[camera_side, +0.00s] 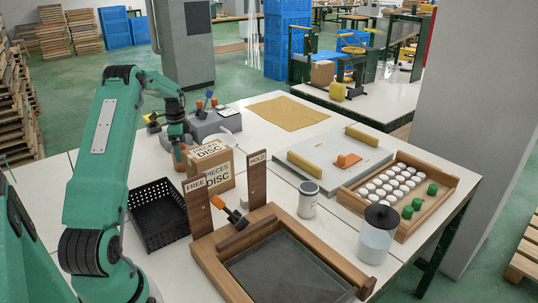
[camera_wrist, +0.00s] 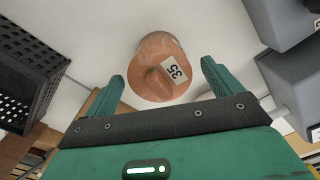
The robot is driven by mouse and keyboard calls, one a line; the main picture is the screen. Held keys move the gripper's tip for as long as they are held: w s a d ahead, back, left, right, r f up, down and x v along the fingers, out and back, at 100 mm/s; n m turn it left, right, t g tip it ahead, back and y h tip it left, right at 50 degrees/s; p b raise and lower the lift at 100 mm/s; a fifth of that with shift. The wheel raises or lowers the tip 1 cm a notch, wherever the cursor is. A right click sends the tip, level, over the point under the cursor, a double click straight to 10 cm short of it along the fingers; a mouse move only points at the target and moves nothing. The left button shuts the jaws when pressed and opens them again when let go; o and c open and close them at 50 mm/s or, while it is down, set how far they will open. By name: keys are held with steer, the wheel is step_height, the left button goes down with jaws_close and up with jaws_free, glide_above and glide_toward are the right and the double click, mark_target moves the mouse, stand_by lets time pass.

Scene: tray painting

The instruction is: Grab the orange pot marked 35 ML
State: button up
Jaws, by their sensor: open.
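The orange pot (camera_wrist: 150,48) is in the upper middle of the wrist view, with a white label reading 35; any smaller print is unreadable. In the side view the orange pot (camera_side: 179,154) shows small and partly hidden, beside the cardboard box. My gripper (camera_wrist: 163,74) is open and empty. Its two green fingers are spread, one on each side of the pot's near end, with gaps visible. In the side view my gripper (camera_side: 178,140) points down just above the pot; contact cannot be told there.
A cardboard box (camera_side: 221,180) labelled DISC stands close to the pot. A black mesh basket (camera_side: 160,232) is at its front left, and a grey unit (camera_side: 207,128) is behind it. A wooden-framed tray (camera_side: 210,262) lies in front. Bare white table shows around the pot.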

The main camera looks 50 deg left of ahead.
steer(key=shift+f, duration=1.4)
steer(key=shift+r, duration=0.1)
steer(key=c, duration=1.3)
steer(key=shift+r, duration=5)
